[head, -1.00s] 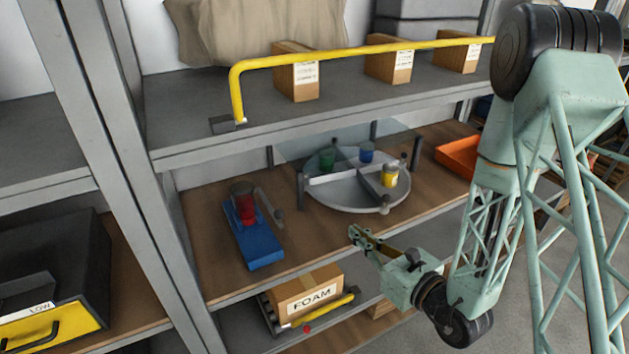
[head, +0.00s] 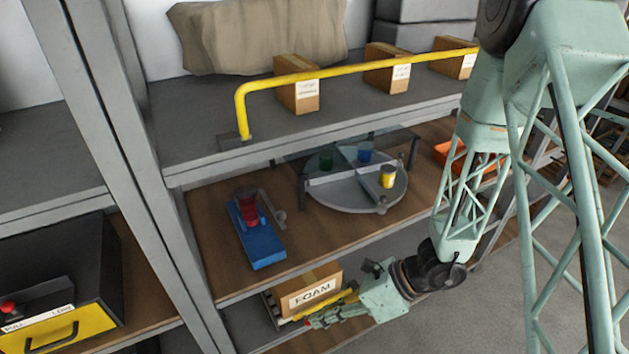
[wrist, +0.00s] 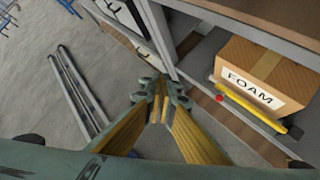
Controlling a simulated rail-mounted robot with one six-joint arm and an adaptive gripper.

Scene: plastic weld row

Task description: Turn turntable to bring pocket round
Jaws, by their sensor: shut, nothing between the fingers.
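The turntable (head: 338,194) is a grey round disc on the middle shelf, with raised dividers. It holds a green cylinder (head: 326,158), a blue cylinder (head: 365,154) and a yellow cylinder (head: 388,177) in separate sections. The front left section looks empty. A small knob (head: 381,210) stands at its front rim. A clear guard (head: 290,153) covers part of its back. My gripper (head: 312,323) is low in front of the shelves, below and apart from the turntable. In the wrist view its fingers (wrist: 161,92) are closed together and empty; the turntable is not seen there.
A blue fixture (head: 262,246) with a red cylinder (head: 247,205) stands left of the turntable. A FOAM box (head: 309,290) and yellow bar (wrist: 248,104) sit on the lower shelf near my gripper. A yellow rail (head: 345,64) crosses the upper shelf. Open floor (wrist: 55,110) lies in front.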

